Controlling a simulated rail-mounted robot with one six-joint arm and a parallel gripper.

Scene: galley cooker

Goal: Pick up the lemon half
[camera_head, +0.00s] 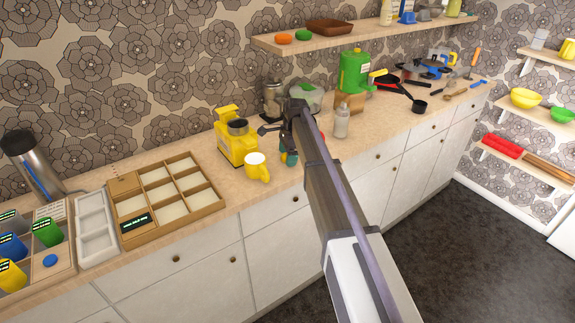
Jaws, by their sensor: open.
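I cannot clearly make out a lemon half in this view. A yellow juicer-like machine (235,146) with a dark round part stands on the counter left of my gripper. A yellow mug (257,171) with a pale inside stands just in front of it. My dark gripper (274,136) is open over the counter, right of the yellow machine, with nothing visible between its fingers. My arm hides part of the counter, where a small teal object (291,158) and a red object (322,141) partly show.
A clear bottle (342,122) and a green machine (355,72) stand right of my arm, with dark pans (397,88) beyond. A wooden divided tray (213,206) and white tray (96,229) lie left. A wall shelf (350,38) runs above. Bare counter lies between the divided tray and mug.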

